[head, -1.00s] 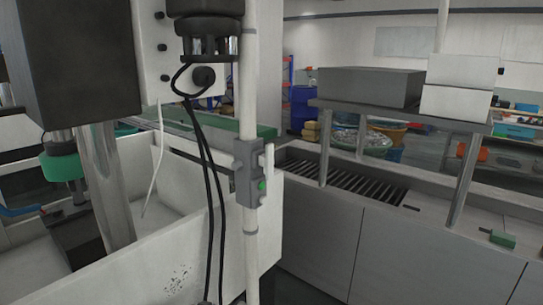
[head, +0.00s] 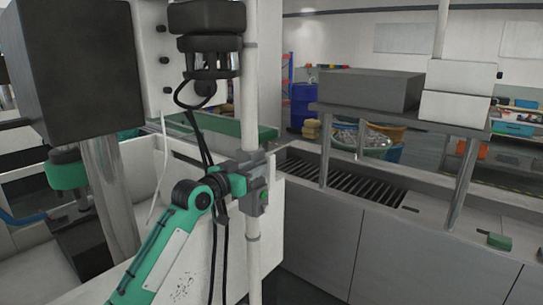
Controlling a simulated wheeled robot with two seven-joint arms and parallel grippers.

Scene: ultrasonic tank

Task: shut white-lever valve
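A grey valve-like block (head: 254,203) with a green spot on its face is fixed to the vertical white pipe (head: 251,100) at mid-picture. My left arm comes up from the lower left, and my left gripper (head: 250,165) is at the upper part of this block, covering much of it. I cannot tell whether its fingers touch the block or are open or shut. The upright white lever is hidden or cannot be told apart from the gripper. A thin pale piece sticks out to the right there; I cannot tell what it is. My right gripper is out of view.
Black cables (head: 213,240) hang just left of the pipe, beside my arm. A white tank wall (head: 150,265) is behind the arm. A grey cabinet (head: 390,260) with a slatted opening and a raised shelf (head: 400,112) stands to the right.

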